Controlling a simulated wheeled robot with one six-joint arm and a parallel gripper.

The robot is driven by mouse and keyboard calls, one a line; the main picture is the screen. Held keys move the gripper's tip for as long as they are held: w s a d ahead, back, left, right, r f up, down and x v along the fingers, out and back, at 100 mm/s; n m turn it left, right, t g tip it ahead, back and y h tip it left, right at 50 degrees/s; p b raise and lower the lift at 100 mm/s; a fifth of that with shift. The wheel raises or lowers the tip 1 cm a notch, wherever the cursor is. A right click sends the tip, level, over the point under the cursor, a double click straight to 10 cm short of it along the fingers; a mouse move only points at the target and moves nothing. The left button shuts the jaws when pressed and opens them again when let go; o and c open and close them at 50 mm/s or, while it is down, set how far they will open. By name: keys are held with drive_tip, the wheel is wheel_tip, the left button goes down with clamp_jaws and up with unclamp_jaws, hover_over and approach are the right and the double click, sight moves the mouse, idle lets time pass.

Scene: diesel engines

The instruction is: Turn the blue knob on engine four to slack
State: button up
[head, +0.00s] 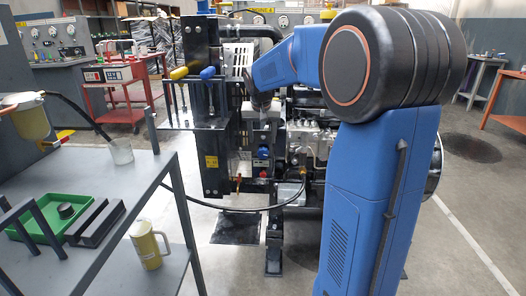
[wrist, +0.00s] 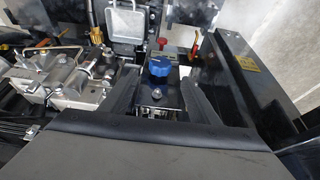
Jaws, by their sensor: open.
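The blue knob (wrist: 159,65) is on a dark upright panel of the engine (head: 310,140), in the upper middle of the wrist view. It also shows small in the head view (head: 263,153), below my gripper (head: 262,112). In the wrist view, my gripper (wrist: 160,92) is open, with one dark finger left and one right of the knob's line. The knob appears beyond the fingertips, with nothing held between them. A pale label plate sits by the knob, but its markings are too small to read.
A small red knob (wrist: 162,42) is close to the blue one. A grey shelf cart (head: 130,165) with a green tray (head: 25,222) and a mug (head: 148,245) fills the left foreground.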

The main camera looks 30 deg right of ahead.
sight(262, 149)
drive_tip(key=x, duration=0.8)
drive_tip(key=shift+f, duration=0.15)
drive_tip(key=c, duration=1)
drive_tip(key=shift+a, duration=0.1)
drive_tip(key=shift+c, duration=0.2)
